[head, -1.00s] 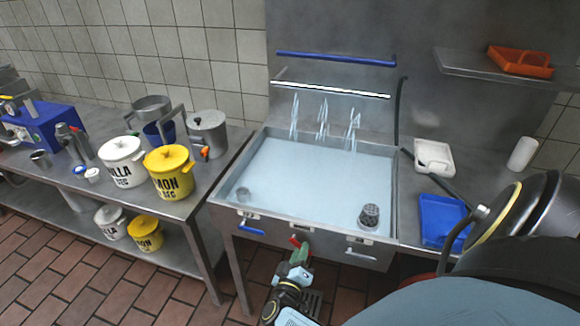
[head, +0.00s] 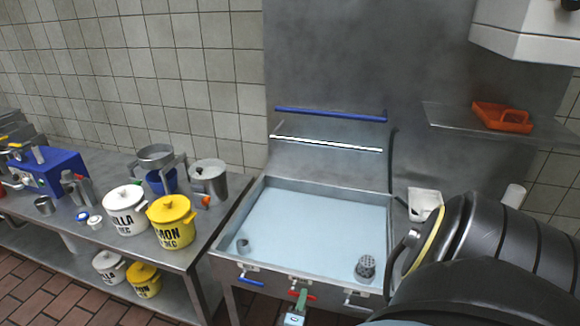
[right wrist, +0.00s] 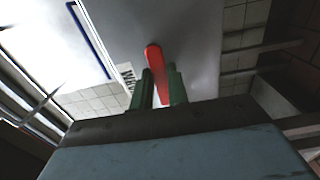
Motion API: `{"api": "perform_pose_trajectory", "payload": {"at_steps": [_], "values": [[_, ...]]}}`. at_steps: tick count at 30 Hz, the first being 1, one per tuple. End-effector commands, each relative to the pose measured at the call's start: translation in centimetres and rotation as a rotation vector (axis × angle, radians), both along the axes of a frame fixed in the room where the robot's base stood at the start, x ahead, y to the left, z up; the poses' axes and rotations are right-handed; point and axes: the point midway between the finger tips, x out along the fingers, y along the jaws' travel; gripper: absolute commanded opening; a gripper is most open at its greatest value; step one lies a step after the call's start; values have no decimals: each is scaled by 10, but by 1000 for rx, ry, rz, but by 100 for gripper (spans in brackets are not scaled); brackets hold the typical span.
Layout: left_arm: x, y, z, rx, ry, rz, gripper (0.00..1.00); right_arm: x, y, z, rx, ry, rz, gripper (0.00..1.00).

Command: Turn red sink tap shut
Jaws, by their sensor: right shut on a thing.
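The red sink tap (head: 309,297) is the middle one of three on the sink's front panel, and its handle lies about level along the panel. My right gripper (head: 300,297) is at this handle, in front of the sink. In the right wrist view the red handle (right wrist: 154,56) stands between the green fingers of my right gripper (right wrist: 159,88), which are shut on it. The sink (head: 222,262) holds pale water, and no jets show over it. My left gripper is not in view.
A blue tap (head: 250,281) is to the left of the red one and a grey tap (head: 354,304) to the right. A perforated cup (head: 365,267) and a small cup (head: 242,246) are in the sink. A table with pots (head: 170,222) stands at left.

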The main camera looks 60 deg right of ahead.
Motion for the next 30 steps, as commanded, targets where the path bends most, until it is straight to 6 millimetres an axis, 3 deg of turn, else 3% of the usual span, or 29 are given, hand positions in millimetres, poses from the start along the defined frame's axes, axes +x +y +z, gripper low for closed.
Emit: {"api": "perform_pose_trajectory", "payload": {"at_steps": [16, 17, 21, 30], "values": [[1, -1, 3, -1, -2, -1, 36, -6, -4, 1, -9, 25, -13, 0], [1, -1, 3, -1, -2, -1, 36, -6, -4, 1, -9, 25, -13, 19], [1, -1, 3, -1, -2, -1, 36, -6, -4, 1, -9, 24, -13, 37], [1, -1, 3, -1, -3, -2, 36, -7, -3, 1, -8, 23, -14, 38]]}}
